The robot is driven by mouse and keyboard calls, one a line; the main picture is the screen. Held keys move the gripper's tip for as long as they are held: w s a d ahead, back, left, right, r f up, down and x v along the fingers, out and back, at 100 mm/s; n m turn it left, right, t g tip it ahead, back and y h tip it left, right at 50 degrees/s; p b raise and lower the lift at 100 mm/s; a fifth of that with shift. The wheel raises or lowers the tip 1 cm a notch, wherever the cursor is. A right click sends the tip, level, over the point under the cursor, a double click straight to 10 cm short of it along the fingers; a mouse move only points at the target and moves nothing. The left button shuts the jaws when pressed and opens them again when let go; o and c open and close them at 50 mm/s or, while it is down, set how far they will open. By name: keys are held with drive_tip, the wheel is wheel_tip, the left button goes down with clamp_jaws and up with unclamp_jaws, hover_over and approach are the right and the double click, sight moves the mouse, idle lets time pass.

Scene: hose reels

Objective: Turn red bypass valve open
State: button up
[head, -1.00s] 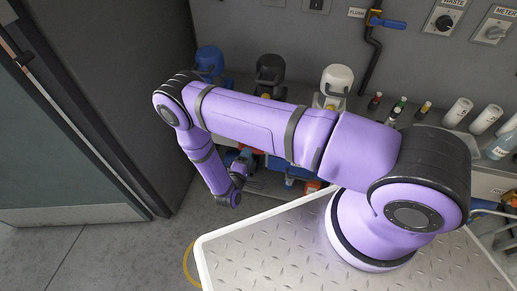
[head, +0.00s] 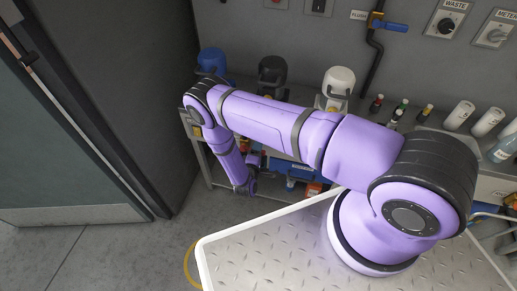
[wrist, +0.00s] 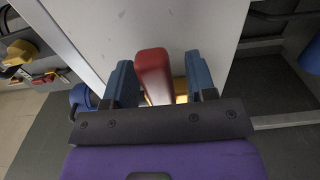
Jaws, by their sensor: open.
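The red valve handle (wrist: 154,76) lies between the two blue fingers of my gripper (wrist: 160,82) in the wrist view. My gripper is open, with a finger on each side of the handle. The handle is nearer the left finger, with a gap on its right; whether it touches the left one I cannot tell. A brass-coloured piece (wrist: 181,90) shows beside the handle, in front of a pale grey panel (wrist: 110,25). In the head view my arm's end is low beside the shelf, and my arm hides the red handle there.
Blue (head: 212,60), black (head: 271,72) and white (head: 338,82) units stand along the shelf behind my arm. A blue-handled flush valve (head: 388,25) is on the wall. Small bottles (head: 400,108) and white cylinders (head: 459,114) stand at right. Open floor lies at left.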

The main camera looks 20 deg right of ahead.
drive_tip(key=shift+w+d, duration=0.4)
drive_tip(key=shift+w, duration=0.05)
clamp_jaws()
drive_tip(key=shift+r, duration=0.1)
drive_tip(key=w+a+r+n, duration=0.3)
drive_tip(key=a+r+n, duration=0.2)
drive_tip(key=n, duration=1.3)
drive_tip(key=shift+w+a+r, duration=0.2)
drive_tip(key=shift+w+r, duration=0.2)
drive_tip(key=shift+r, duration=0.2)
